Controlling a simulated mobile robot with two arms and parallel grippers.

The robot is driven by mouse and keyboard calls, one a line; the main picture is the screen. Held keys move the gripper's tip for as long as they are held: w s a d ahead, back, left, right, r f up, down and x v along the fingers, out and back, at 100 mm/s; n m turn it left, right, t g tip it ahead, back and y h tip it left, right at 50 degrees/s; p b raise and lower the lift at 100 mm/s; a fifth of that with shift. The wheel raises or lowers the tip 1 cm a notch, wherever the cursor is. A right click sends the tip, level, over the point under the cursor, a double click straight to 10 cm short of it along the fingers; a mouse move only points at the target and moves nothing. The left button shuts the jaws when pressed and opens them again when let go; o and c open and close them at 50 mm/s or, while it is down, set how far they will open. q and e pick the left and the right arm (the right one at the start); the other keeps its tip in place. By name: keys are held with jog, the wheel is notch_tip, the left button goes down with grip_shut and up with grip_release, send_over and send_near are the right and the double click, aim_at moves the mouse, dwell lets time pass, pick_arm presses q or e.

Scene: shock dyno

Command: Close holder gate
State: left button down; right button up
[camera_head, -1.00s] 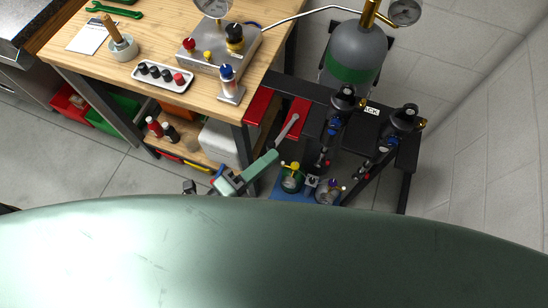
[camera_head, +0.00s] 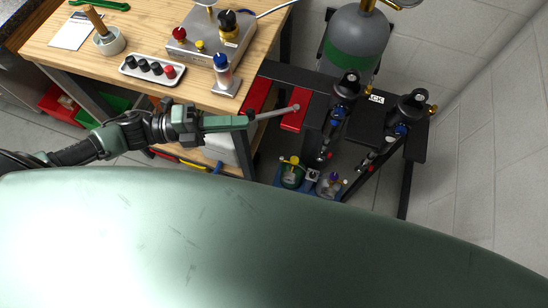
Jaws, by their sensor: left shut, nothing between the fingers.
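A slim grey bar (camera_head: 275,112), which looks like the holder gate, reaches left from a round end over a red block. The black rack (camera_head: 418,140) beside it holds two dark shock absorbers, one nearer (camera_head: 343,100) and one at the right (camera_head: 408,108). My left gripper (camera_head: 246,121) comes in from the left, with its green fingers shut and nothing between them. Its fingertips are at the left end of the bar; whether they touch it I cannot tell. My right gripper is not in view.
The wooden table (camera_head: 160,95) carries a tray (camera_head: 153,69) of knobs, a metal control box (camera_head: 210,45) and a blue-capped bottle (camera_head: 222,70). A grey-green gas cylinder (camera_head: 352,45) stands behind the rack. Small gauges (camera_head: 292,172) sit below the rack.

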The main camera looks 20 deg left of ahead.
aim_at(250, 110)
pick_arm(q)
jog(key=shift+w+a+b, duration=0.4)
jog(key=shift+w+a, duration=0.05)
jog(key=shift+w, duration=0.3)
jog(key=shift+w+a+b, duration=0.35)
jog(key=shift+w+a, duration=0.05)
jog(key=shift+w, duration=0.35)
